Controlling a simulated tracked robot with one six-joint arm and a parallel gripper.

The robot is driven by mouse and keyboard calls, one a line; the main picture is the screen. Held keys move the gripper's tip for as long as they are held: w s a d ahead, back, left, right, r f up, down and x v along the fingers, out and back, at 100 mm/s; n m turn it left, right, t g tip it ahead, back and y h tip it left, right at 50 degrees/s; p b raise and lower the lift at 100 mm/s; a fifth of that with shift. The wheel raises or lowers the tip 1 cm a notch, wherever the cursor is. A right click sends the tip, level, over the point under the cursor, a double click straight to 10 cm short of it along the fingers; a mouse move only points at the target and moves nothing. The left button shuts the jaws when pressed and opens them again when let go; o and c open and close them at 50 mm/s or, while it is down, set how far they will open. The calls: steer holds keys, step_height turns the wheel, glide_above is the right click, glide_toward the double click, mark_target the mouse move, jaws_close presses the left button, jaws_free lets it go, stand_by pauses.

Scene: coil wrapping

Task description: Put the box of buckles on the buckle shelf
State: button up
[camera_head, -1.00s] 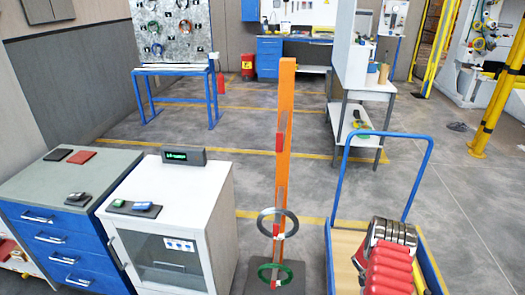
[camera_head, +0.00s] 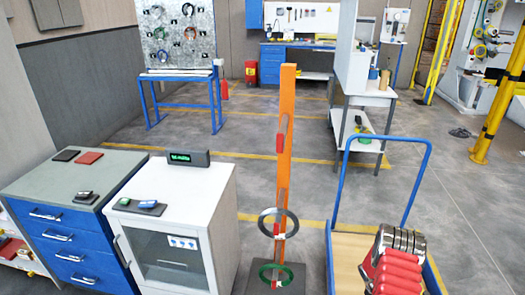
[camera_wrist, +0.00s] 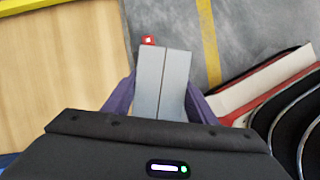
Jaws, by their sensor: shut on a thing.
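A grey box (camera_wrist: 163,80) with a dark seam down its middle and a small red tag at its far end is in the wrist view; I take it to be the box of buckles. My gripper (camera_wrist: 161,84) is shut on it, with a purple finger on each side. The box's contents are hidden. In the head view I cannot make out the box or my gripper. I cannot tell for certain which shelf is the buckle shelf; a low shelf with red and yellow items (camera_head: 18,254) shows at the lower left edge.
A blue-framed cart (camera_head: 333,262) with a wooden bed stands at right, with red and metal rounded shapes at its side. An orange post (camera_head: 286,120) with rings stands in the middle. A white cabinet (camera_head: 190,215) and a blue drawer unit (camera_head: 60,235) stand left.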

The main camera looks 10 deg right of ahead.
steer(key=r+m, duration=0.1)
steer(key=s+a+r+m, duration=0.1)
steer(key=s+a+r+m+g+y, duration=0.1)
steer(key=m, duration=0.1)
steer(key=shift+s+r, duration=0.25)
steer(key=shift+r, duration=0.1)
steer(key=w+a+r+m+y, duration=0.1)
steer(key=w+a+r, duration=0.3)
steer(key=a+r, duration=0.9)
steer(key=w+a+r+m, duration=0.3)
steer(key=w+a+r, duration=0.1)
steer(key=a+r, duration=0.9)
steer(key=w+a+r+m+g+y, duration=0.1)
steer(key=w+a+r+m, duration=0.2)
steer(key=a+r, duration=1)
step_height(320, 180, up, 2)
steer(key=shift+w+r+y, duration=0.1)
steer(key=shift+w+y, duration=0.2)
steer(key=shift+w, duration=0.5)
steer(key=shift+s+a, duration=0.1)
